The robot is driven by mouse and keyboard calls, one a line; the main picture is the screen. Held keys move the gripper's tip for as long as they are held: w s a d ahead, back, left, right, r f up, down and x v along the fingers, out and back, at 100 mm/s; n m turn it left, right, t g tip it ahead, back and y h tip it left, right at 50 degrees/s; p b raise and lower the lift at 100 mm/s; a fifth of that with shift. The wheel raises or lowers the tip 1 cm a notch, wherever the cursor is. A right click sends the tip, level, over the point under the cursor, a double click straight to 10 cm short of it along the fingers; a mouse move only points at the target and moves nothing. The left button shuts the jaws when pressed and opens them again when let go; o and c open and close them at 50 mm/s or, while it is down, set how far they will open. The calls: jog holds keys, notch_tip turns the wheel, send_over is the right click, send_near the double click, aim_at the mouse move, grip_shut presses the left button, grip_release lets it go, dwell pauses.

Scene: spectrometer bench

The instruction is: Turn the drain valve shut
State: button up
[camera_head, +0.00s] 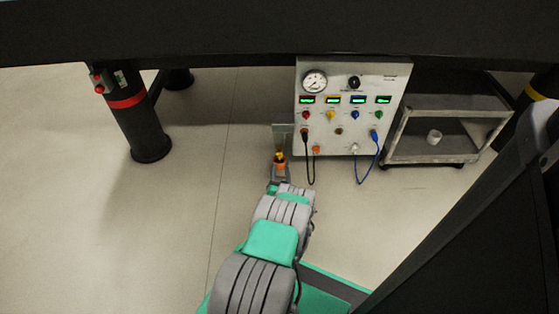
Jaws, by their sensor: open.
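A pale instrument panel (345,85) stands upright under the dark bench. A round gauge (314,81), a black knob (354,82) and a row of lit displays are on its upper part. Small coloured knobs, including a red knob (306,115) and a green knob (382,114), sit below the displays. I cannot tell which fitting is the drain valve. My gripper (279,157) is open, just left of the panel's lower left side. Its fingers are small and partly hidden by my wrist; I see no contact with the panel.
Black and blue cables (369,165) hang from the panel's lower fittings. A grey cart (450,103) with a white cup (434,137) stands to the right. A black bench leg (140,125) stands left. The floor between leg and arm is clear.

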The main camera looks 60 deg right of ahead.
aim_at(280, 156)
jog(key=b+x, duration=0.3)
jog(key=x, duration=0.4)
jog(key=shift+b, duration=0.3)
jog(key=shift+a, duration=0.1)
grip_shut()
